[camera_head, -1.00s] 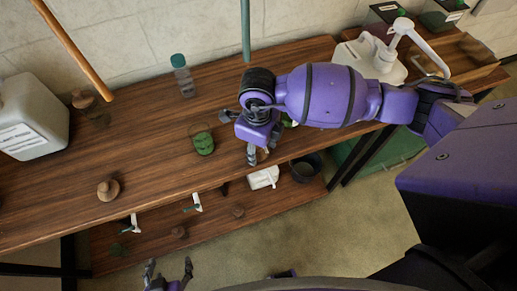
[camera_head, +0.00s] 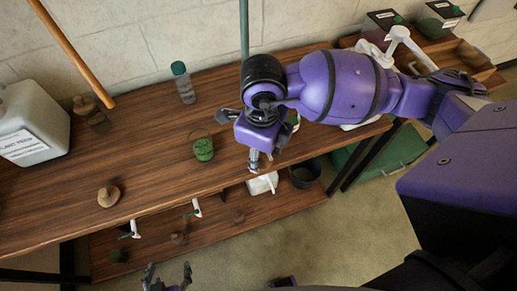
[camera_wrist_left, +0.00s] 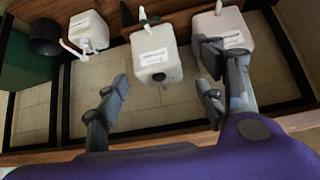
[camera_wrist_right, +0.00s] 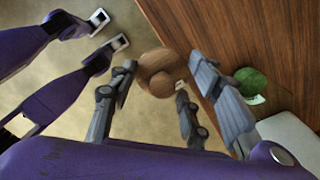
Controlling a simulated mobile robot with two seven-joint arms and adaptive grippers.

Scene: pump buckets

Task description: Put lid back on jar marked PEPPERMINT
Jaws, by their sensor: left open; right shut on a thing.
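My right gripper (camera_head: 264,160) is shut on a round brown wooden lid (camera_wrist_right: 157,72), seen between its fingertips in the right wrist view. The gripper is at the table's front edge in the head view, where the lid is mostly hidden. An open glass jar with green contents (camera_head: 203,149) stands on the table left of the gripper. A green-filled jar with a small label (camera_wrist_right: 252,85) shows right of the fingers in the right wrist view; its text is unreadable. Another brown lid (camera_head: 108,196) lies further left. My left gripper (camera_head: 168,278) is open and empty, low at the front.
A lidded glass jar (camera_head: 92,112) and a big white jug (camera_head: 30,125) stand at the left. A teal-capped bottle (camera_head: 183,83) stands at the back. White jugs (camera_wrist_left: 155,55) and a dark bucket (camera_head: 305,172) are below the tabletop. The table's middle is clear.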

